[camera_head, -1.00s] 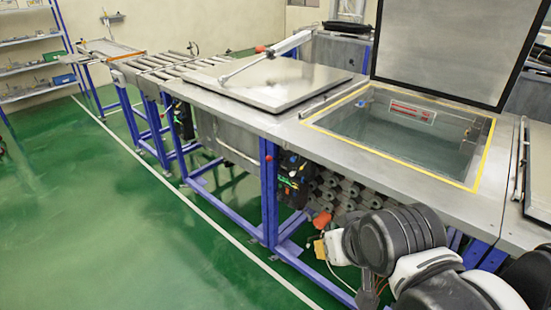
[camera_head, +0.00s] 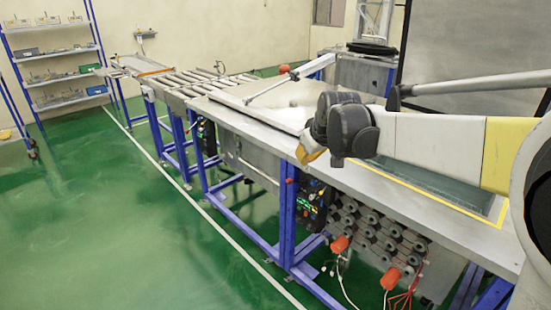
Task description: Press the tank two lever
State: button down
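Red knobs stand at the front of the steel bench: one (camera_head: 340,244) at the left of the grey rollers, another (camera_head: 390,279) lower right, and a small one (camera_head: 289,181) on a blue post. I cannot tell which one is the tank two lever. One tank (camera_head: 487,213) has a yellow rim and its lid (camera_head: 470,60) stands raised. A flat lid (camera_head: 262,92) lies over the tank to its left. My gripper (camera_head: 311,155) is at the end of my arm, over the bench's front edge, above and apart from the red knobs. Its fingers are mostly hidden.
Red and white cables hang below the knobs. A dark box with green lights (camera_head: 316,202) sits under the bench beside blue legs. A roller conveyor (camera_head: 190,82) runs off to the back left, near a shelf rack (camera_head: 62,75). The green floor (camera_head: 110,230) in front is clear.

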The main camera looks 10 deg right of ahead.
jog(key=w+f+n+p, duration=0.1)
jog(key=w+f, duration=0.4)
jog(key=w, duration=0.5)
jog(key=w+a+f+n, duration=0.1)
jog(key=w+f+n, duration=0.1)
jog(key=w+f, duration=0.4)
jog(key=w, duration=0.3)
jog(key=shift+w+f+p, duration=0.25)
jog(key=shift+w+p, duration=0.1)
jog(key=shift+p, duration=0.05)
jog(key=b, duration=0.3)
send_over(288, 179)
jog(key=a, duration=0.2)
notch_tip(288, 179, down, 8)
jog(key=shift+w+d+f+b, duration=0.1)
jog(key=shift+d+f+b, duration=0.25)
jog(key=shift+f, duration=0.2)
jog(key=shift+w+d+f+b, duration=0.1)
jog(key=shift+d+f+b, duration=0.2)
jog(key=shift+f, duration=0.25)
jog(key=shift+d+f+b, duration=0.3)
jog(key=shift+f+b, duration=0.05)
jog(key=shift+f, duration=0.35)
jog(key=shift+s+n, duration=0.1)
jog(key=shift+n, duration=0.2)
